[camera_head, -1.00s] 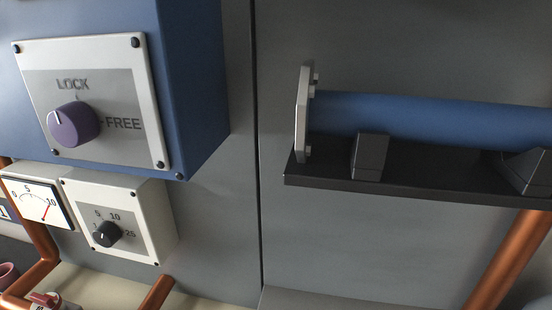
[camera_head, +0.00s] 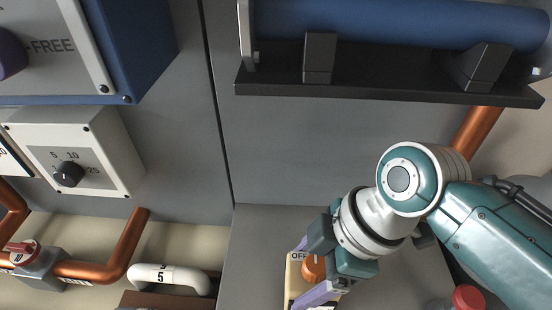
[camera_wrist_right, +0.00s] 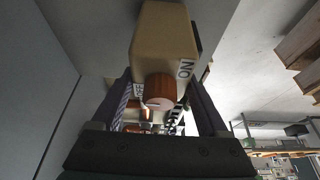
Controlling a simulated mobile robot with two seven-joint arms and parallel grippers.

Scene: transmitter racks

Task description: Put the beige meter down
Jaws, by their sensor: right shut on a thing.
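The beige meter (camera_head: 294,282) is at the lower middle of the head view, with an orange knob and an "OFF" label. My right gripper (camera_head: 309,270) is shut on it, with a lavender finger on either side. In the right wrist view the beige meter (camera_wrist_right: 163,38) extends past the dark fingers (camera_wrist_right: 160,105) of my right gripper, its orange knob and "ON" label showing. It appears over a grey surface (camera_head: 262,230), but I cannot tell whether it touches it. My left gripper is not in view.
A black shelf (camera_head: 385,88) carrying a blue cylinder (camera_head: 400,22) is above my right arm. A red-capped object (camera_head: 467,298) is at the lower right. A white dial box (camera_head: 110,150), copper pipes (camera_head: 125,245) and a white curved handle (camera_head: 170,275) are at left.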

